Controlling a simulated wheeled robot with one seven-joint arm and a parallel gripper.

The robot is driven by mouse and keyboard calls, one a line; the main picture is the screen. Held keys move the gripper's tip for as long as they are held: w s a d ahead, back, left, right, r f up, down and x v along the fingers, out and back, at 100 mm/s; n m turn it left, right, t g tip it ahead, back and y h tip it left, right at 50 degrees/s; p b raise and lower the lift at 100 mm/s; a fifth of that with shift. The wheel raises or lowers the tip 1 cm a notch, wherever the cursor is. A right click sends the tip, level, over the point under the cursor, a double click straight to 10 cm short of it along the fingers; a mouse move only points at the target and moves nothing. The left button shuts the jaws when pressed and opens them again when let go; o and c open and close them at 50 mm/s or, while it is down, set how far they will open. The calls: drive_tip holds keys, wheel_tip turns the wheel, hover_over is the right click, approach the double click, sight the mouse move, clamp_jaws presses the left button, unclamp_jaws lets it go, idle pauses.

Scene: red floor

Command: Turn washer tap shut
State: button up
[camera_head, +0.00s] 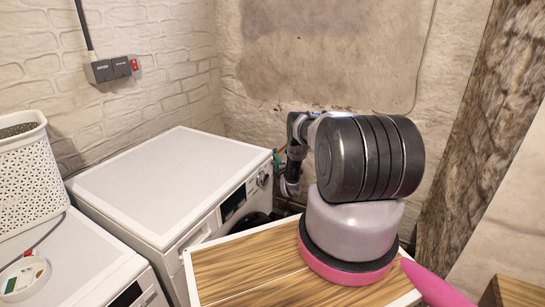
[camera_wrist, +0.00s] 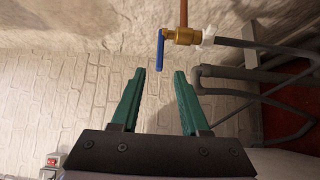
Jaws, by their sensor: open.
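The washer tap shows in the wrist view as a brass valve body (camera_wrist: 183,36) on a copper pipe, with a blue lever (camera_wrist: 160,50) hanging down at its left. My gripper (camera_wrist: 159,72) is open and empty, its two green fingers pointing up at the tap. The lever's lower end appears between the fingertips in the picture; I cannot tell whether it is between them in depth. No contact shows. In the head view the tap cannot be made out; my arm reaches behind the white washing machine (camera_head: 165,180).
Grey pipes or hoses (camera_wrist: 260,75) run right of the tap. A brick wall (camera_wrist: 80,110) lies behind. In the head view, a wood-topped surface (camera_head: 235,270) is in front of my arm, and a white basket (camera_head: 30,175) stands at left.

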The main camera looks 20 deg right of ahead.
drive_tip(key=w, duration=0.6)
drive_tip(key=shift+w+d, duration=0.4)
clamp_jaws()
idle(1.2)
